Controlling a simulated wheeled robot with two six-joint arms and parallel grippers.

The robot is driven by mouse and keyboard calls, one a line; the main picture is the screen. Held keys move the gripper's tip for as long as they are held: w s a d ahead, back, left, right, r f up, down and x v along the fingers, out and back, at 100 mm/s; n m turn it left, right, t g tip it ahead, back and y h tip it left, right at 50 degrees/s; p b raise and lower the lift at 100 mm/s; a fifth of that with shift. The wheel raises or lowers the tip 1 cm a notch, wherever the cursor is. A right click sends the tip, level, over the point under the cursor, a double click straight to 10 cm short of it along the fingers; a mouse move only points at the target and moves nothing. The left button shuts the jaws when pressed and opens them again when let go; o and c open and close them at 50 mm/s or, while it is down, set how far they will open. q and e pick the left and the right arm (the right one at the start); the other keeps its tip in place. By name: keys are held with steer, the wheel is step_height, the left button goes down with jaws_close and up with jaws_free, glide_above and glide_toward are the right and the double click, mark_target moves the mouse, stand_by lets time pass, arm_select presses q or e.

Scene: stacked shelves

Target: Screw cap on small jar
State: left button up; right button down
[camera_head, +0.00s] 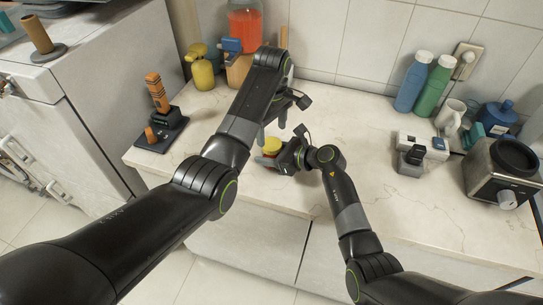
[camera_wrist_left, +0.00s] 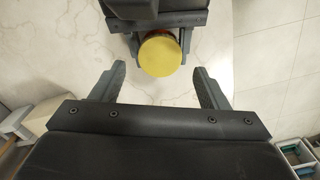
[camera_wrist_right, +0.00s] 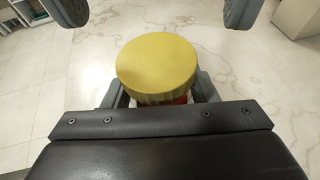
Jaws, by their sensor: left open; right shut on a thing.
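My right gripper (camera_head: 279,157) is shut on the jar from the right side. My left gripper (camera_head: 272,128) is open and empty above the jar, fingers pointing down. In the left wrist view the cap (camera_wrist_left: 160,54) shows beyond and between its fingertips.
A yellow bottle (camera_head: 201,68) and an orange-red container (camera_head: 244,30) stand at the back left. The middle counter is clear.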

mark_target(272, 144)
arm_select(q)
steer(key=shift+f, duration=2.2)
steer(key=c, duration=1)
steer(key=m, duration=0.6)
steer(key=shift+m, duration=0.3)
steer(key=o, duration=1.1)
